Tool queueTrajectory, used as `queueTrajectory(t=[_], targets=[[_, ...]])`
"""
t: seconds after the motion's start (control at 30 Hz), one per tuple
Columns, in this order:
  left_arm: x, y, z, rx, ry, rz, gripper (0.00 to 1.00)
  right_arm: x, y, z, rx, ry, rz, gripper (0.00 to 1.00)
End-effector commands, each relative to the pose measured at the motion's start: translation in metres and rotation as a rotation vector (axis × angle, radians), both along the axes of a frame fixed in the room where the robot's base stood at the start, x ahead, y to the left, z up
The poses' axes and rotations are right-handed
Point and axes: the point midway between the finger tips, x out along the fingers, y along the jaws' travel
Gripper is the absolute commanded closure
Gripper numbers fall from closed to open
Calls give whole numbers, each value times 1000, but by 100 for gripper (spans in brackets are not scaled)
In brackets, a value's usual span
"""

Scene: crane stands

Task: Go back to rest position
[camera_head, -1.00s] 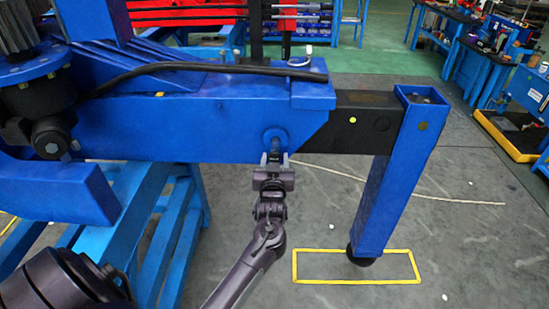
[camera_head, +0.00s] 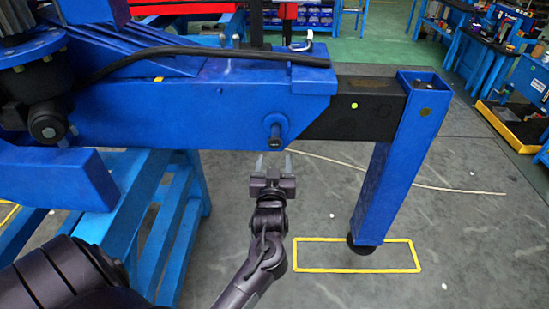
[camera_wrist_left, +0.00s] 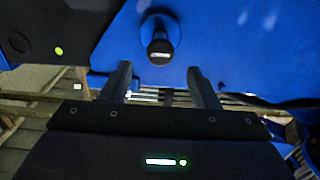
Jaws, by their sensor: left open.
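My left gripper (camera_head: 273,165) is open and empty, just below the blue crane beam (camera_head: 190,115) in the head view. A short round pin (camera_head: 275,131) sticks out of the beam a little above my fingertips, apart from them. In the left wrist view the pin (camera_wrist_left: 160,45) shows ahead of and above the gap between my two open fingers (camera_wrist_left: 160,80). The blue stand leg (camera_head: 385,195) hangs from the dark extension (camera_head: 357,110) and ends in a round black foot (camera_head: 362,245). My right gripper is not in view.
A yellow rectangle (camera_head: 357,270) is marked on the grey floor around the foot. A blue trestle (camera_head: 180,220) stands under the beam at the left. A thin cable (camera_head: 400,182) lies on the floor. Workbenches (camera_head: 485,60) and a yellow-edged tray (camera_head: 515,128) stand at the right. The floor between is free.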

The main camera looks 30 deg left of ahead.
Motion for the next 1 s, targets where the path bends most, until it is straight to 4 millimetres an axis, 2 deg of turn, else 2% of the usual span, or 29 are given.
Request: queueTrajectory(t=[0.5, 0.6, 0.67, 0.77, 0.87, 0.9, 1.0], targets=[[0, -1, 0, -1, 1, -1, 45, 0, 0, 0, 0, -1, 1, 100], [1, -5, -14, 1, 29, -17, 45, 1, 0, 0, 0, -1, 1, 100], [3, -12, -35, 1, 70, -40, 45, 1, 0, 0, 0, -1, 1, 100], [3, -29, -92, 0, 182, -105, 45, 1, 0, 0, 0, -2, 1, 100], [-8, -50, -164, -5, 325, -184, 45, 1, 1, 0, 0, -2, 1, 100], [-16, -58, -193, -8, 383, -216, 45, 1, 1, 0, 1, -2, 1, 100], [-43, -76, -263, -24, 528, -289, 45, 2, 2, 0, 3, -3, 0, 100]])
